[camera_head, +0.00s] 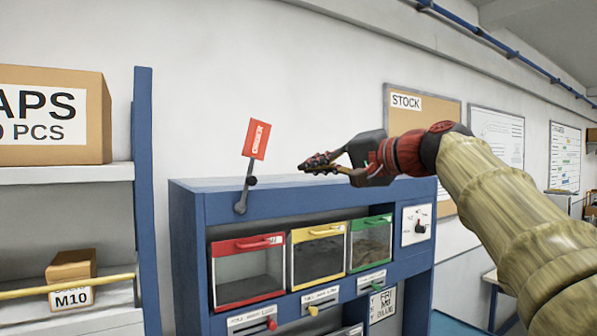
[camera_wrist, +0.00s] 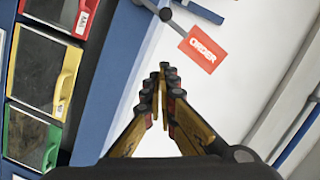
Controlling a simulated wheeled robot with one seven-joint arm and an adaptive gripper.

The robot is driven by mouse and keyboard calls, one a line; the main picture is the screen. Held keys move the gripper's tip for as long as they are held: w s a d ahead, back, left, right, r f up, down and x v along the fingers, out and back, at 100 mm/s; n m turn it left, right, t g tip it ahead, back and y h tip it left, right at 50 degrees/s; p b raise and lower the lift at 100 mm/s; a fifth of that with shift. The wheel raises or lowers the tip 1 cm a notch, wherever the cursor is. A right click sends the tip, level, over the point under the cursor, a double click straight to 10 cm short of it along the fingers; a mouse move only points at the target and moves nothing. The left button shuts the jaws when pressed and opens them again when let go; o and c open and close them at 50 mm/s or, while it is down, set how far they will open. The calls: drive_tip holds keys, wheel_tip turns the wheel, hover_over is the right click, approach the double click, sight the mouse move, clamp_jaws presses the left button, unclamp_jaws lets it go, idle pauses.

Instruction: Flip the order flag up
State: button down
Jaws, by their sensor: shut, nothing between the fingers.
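The red order flag (camera_head: 257,139) stands up on a grey arm above the blue cabinet (camera_head: 227,206), tilted slightly to the right. Its arm joins a bracket with a dark knob (camera_head: 251,181) at the cabinet's top left front. In the wrist view the flag (camera_wrist: 202,49) reads ORDER and lies beyond my fingertips, up and to the right. My gripper (camera_head: 305,165) is shut and empty, to the right of the flag and apart from it, above the cabinet top. In the wrist view the fingertips (camera_wrist: 166,72) are together and touch nothing.
The cabinet holds a red bin (camera_head: 247,275), a yellow bin (camera_head: 318,258) and a green bin (camera_head: 371,243), with a dial (camera_head: 417,226) at right. A blue-framed shelf (camera_head: 143,200) with cardboard boxes stands at left.

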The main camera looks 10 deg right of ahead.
drive_tip(key=shift+s+d+r, duration=0.1)
drive_tip(key=shift+s+d, duration=0.05)
drive_tip(key=shift+s, duration=0.3)
drive_tip(key=shift+s+d+r, duration=0.1)
drive_tip(key=shift+s, duration=0.35)
drive_tip(key=shift+s+a, duration=0.1)
